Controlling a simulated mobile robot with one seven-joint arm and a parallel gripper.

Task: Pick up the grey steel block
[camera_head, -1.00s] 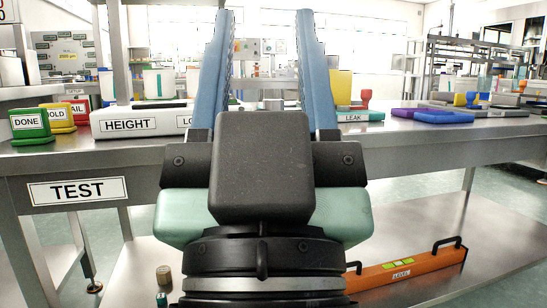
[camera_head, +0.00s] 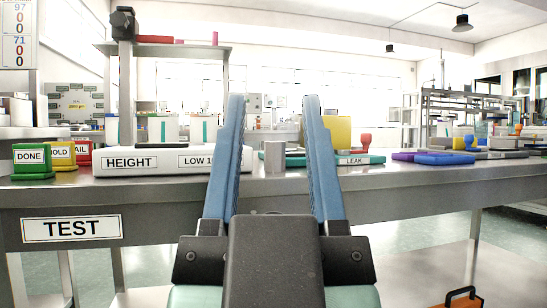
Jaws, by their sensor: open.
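A small upright grey block (camera_head: 275,157), which looks like the grey steel block, stands on the metal bench (camera_head: 400,188) just right of the white HEIGHT unit. My gripper (camera_head: 273,102) is open, its two blue fingers spread and pointing up in the picture. The block shows in the gap between the fingers and looks beyond my gripper's body, with nothing gripped. Its distance from the fingers cannot be told.
The white HEIGHT unit (camera_head: 160,162) with its column stands left of the block. A teal LEAK tray (camera_head: 362,159) is to the right, with a yellow block (camera_head: 338,131) behind. Green DONE (camera_head: 31,160), yellow and red stands are far left. Blue and purple trays (camera_head: 445,158) lie right.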

